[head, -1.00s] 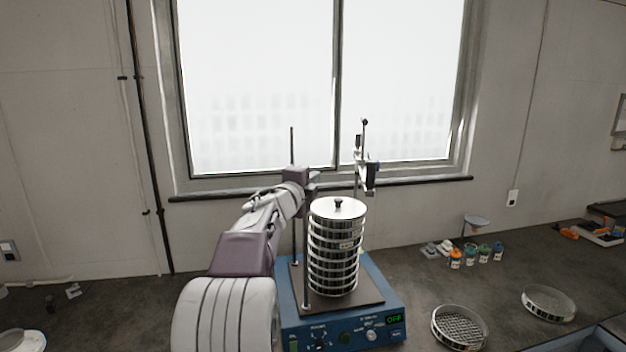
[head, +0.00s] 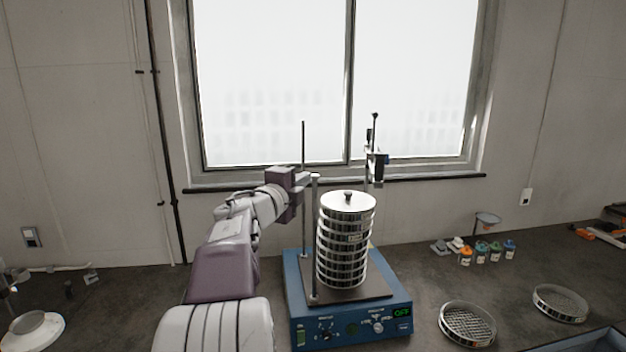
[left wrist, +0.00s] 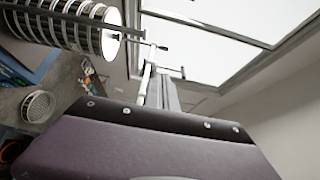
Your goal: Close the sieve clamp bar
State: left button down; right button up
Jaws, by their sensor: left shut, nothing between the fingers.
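The sieve shaker (head: 350,318) is a blue box on the bench with a tall stack of steel sieves (head: 343,250) on its dark plate. The lidded stack also shows at the upper left of the left wrist view (left wrist: 82,28). The clamp bar (head: 377,166) is at the rod behind the stack's right side, raised above the lid and not lying across it. My left gripper (head: 312,177) is shut and empty, near the top of the left front rod, left of the lid. Whether it touches the rod is unclear. My right gripper is out of view.
Another upright rod (head: 303,145) stands at the back left of the shaker. Two loose sieves (head: 467,323) (head: 560,303) lie on the bench at right, with several small bottles (head: 481,252) behind them. The window is behind.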

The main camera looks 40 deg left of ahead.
pick_arm(q)
jog(key=s+a+f+n+g+y, duration=0.2)
jog(key=s+a+n+g+y, duration=0.8)
jog(key=a, duration=0.3)
jog(key=w+d+f+m+t+h+p, duration=0.1)
jog(key=w+d+t, duration=0.1)
jog(key=w+d, duration=0.8)
jog(key=w+d+m+t+p, duration=0.15)
jog(key=w+d, duration=0.35)
jog(key=d, duration=1.1)
jog(key=w+d+f+m+t+h, duration=0.1)
jog(key=w+d, duration=0.6)
jog(key=d, duration=0.6)
jog(key=w+a+p, duration=0.5)
jog(key=a+p, duration=0.1)
jog(key=a, duration=0.4)
jog(key=shift+a+p, duration=0.35)
